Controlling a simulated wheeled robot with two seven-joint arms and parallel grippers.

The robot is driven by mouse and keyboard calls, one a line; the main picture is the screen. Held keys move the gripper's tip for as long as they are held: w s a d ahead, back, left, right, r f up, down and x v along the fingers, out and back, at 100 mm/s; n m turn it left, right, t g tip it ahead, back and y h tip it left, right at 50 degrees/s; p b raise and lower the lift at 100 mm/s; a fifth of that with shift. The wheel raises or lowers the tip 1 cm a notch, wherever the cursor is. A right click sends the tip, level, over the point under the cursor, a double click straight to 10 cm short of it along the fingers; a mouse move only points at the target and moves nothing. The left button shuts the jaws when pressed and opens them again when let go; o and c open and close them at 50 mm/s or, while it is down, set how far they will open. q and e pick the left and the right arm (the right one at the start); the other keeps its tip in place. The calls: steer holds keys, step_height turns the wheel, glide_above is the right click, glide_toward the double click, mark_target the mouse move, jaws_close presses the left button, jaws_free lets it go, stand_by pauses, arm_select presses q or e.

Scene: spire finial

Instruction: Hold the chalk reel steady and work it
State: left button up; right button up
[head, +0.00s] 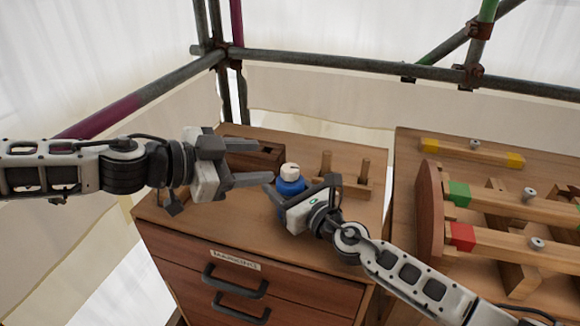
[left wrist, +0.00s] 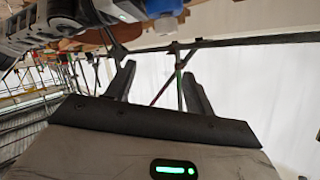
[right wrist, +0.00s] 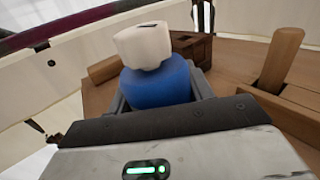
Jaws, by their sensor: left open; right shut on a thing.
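The chalk reel is a blue body with a white knob on top (head: 290,184), upright on the wooden cabinet top (head: 190,222). My right gripper (head: 280,197) is shut on the blue body from the front right. In the right wrist view the blue body (right wrist: 157,86) sits between its fingers, and the white knob (right wrist: 143,46), with a dark slot, rises clear above them. My left gripper (head: 268,164) is open and empty, to the left of the reel, its fingers pointing right toward it. In the left wrist view its fingers (left wrist: 158,88) are apart with nothing between.
A dark wooden box (head: 262,158) stands behind the reel. A rack with upright wooden pegs (head: 345,180) is at its right. A bench (head: 410,285) with banded timber pieces (head: 500,202) stands further right. Scaffold tubes (head: 400,70) run behind.

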mark_target(289, 168)
arm_select(q)
steer(key=w+d+f+n, duration=0.1)
steer(key=w+d+f, duration=0.1)
steer(key=w+d+f+n, duration=0.2)
steer(key=w+d+f+n+y, duration=0.1)
steer(key=w+d+n, duration=0.1)
steer(key=shift+d+f+t, duration=0.4)
stand_by(0.3)
steer(key=c, duration=1)
